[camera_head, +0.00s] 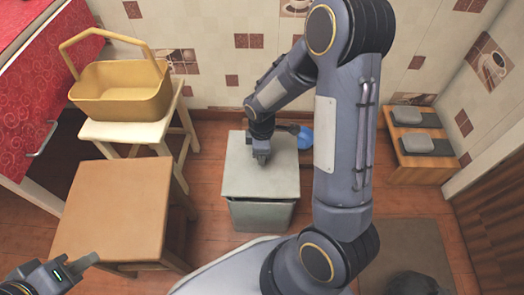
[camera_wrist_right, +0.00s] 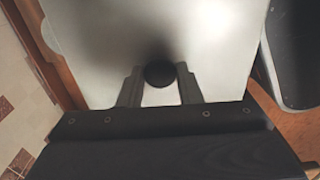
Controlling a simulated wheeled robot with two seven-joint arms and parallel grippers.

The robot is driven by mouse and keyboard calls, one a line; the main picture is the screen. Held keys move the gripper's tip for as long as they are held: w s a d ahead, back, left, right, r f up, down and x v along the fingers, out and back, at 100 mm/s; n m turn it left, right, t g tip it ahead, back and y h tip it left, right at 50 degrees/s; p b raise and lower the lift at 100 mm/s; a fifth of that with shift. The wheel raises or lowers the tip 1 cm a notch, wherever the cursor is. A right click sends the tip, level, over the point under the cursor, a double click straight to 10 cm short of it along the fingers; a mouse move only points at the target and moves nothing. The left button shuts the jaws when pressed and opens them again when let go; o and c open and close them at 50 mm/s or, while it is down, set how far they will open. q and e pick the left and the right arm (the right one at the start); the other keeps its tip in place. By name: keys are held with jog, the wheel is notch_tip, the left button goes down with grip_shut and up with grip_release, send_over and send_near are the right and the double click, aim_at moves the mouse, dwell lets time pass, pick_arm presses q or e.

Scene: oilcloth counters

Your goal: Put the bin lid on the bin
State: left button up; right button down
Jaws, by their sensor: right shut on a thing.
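The grey bin lid (camera_head: 243,178) is a flat square plate with a black knob (camera_wrist_right: 160,74). My right gripper (camera_head: 262,158) is shut on this knob, with a finger on either side of it in the right wrist view (camera_wrist_right: 160,90). The grey bin (camera_head: 262,217) stands on the floor below the lid in the head view, its upper part mostly hidden.
A wooden table (camera_head: 120,205) stands left of the bin. Behind it, a yellow basket (camera_head: 120,95) sits on a pale stool (camera_head: 140,130). A blue item (camera_head: 305,138) lies right of the lid. A wooden rack (camera_head: 420,150) stands at the right wall, with a grey mat (camera_head: 405,240) nearer.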

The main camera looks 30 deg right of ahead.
jog(key=shift+f+b, duration=1.4)
jog(key=shift+f, duration=0.65)
jog(key=c, duration=0.9)
grip_release()
jog(key=shift+c, duration=0.2)
notch_tip(320, 180, up, 8)
jog(key=p, duration=0.4)
